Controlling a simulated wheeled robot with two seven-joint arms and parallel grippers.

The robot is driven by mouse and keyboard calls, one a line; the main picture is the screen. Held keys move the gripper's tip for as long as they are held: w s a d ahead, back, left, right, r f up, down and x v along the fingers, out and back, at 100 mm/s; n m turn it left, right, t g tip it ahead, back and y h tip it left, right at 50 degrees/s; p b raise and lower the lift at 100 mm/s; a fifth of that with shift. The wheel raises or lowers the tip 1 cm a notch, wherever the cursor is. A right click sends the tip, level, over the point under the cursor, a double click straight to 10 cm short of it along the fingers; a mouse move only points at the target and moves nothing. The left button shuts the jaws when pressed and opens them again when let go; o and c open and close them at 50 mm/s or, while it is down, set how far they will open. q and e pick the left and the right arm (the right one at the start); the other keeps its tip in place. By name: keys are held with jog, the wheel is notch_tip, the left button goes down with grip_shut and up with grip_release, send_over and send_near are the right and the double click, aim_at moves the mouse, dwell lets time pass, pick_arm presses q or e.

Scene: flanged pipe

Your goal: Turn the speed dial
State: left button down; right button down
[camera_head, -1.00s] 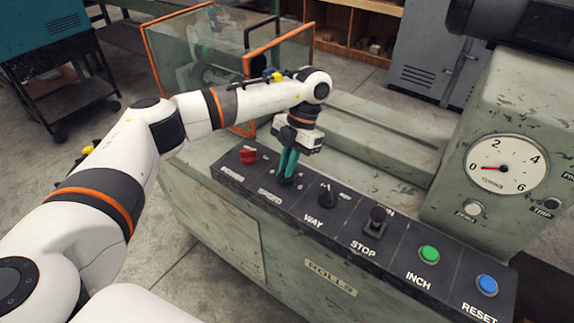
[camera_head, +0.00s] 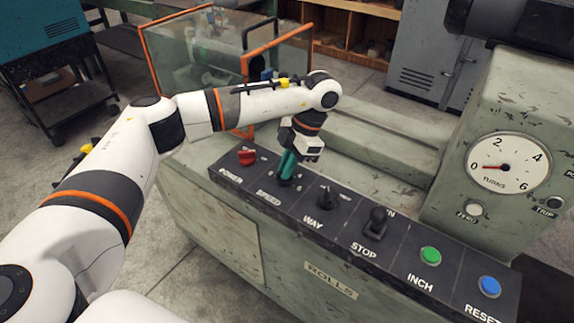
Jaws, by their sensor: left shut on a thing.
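The speed dial (camera_head: 284,181) is a small dark knob on the black control panel, just above the label SPEED. My left gripper (camera_head: 286,175) points down at it with teal fingers, tilted in the picture. Its fingers are shut on the dial and hide most of it, so the dial's pointer cannot be read. My right gripper is not in view.
On the panel, a red power knob (camera_head: 246,157) is left of my gripper. To the right are the WAY switch (camera_head: 326,196), the STOP lever (camera_head: 375,222), a green INCH button (camera_head: 430,255) and a blue RESET button (camera_head: 489,286). A gauge (camera_head: 508,164) reads near 0. A clear orange-framed guard (camera_head: 277,70) stands behind my arm.

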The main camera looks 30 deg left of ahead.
pick_arm(q)
jog(key=c, duration=1.5)
grip_release()
jog(key=p+v, duration=0.1)
jog(key=v, duration=1.1)
